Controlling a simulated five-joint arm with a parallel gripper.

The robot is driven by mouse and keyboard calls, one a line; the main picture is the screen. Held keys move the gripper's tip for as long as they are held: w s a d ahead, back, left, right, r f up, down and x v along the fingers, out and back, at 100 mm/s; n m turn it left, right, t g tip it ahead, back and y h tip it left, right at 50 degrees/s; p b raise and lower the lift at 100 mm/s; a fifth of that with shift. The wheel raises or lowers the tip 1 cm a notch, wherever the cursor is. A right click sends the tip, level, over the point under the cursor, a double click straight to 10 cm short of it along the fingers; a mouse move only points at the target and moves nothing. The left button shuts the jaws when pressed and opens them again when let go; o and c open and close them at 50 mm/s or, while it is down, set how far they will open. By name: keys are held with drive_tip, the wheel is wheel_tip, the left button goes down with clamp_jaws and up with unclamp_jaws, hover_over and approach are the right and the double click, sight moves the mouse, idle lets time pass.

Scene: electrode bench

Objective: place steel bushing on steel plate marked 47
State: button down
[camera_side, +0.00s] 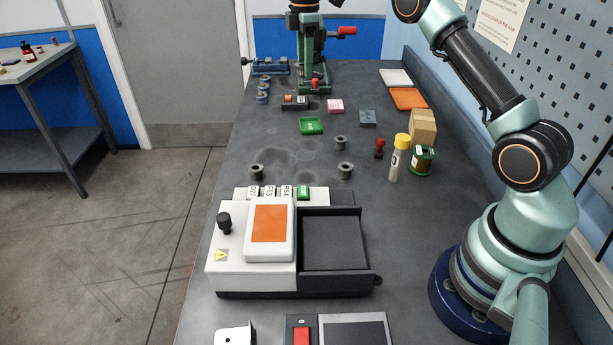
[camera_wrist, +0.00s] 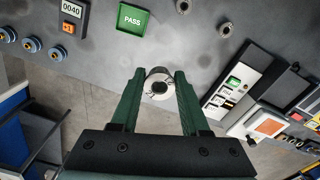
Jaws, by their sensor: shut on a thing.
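The side view does not show my gripper; my arm leaves that picture at the top. Three similar grey bushings stand on the bench in the side view, at the left (camera_side: 257,171), right (camera_side: 345,169) and farther back (camera_side: 340,143). Small upright white tags (camera_side: 270,191) stand along the white machine's back edge, their markings too small to read surely. I cannot make out a plate marked 47.
The white machine (camera_side: 230,247) with an orange screen and dark tray stands in front. A green PASS tray (camera_side: 311,126), a counter box (camera_side: 295,103) and blue-based spools (camera_side: 263,91) lie farther back. A yellow-capped tube (camera_side: 399,158) and green tin (camera_side: 422,160) stand right.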

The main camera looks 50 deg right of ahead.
drive_tip(key=s+d+m, duration=0.3)
drive_tip(key=d+m, duration=0.4)
drive_tip(key=d, duration=0.5)
drive_tip(key=r+m, duration=0.2)
drive_tip(key=m, duration=0.4)
hover_over(371, 122)
wheel_tip(371, 122, down, 20)
drive_tip(key=shift+f, duration=0.2)
drive_tip(key=shift+f, duration=0.1)
drive_tip(key=shift+c, duration=2)
unclamp_jaws()
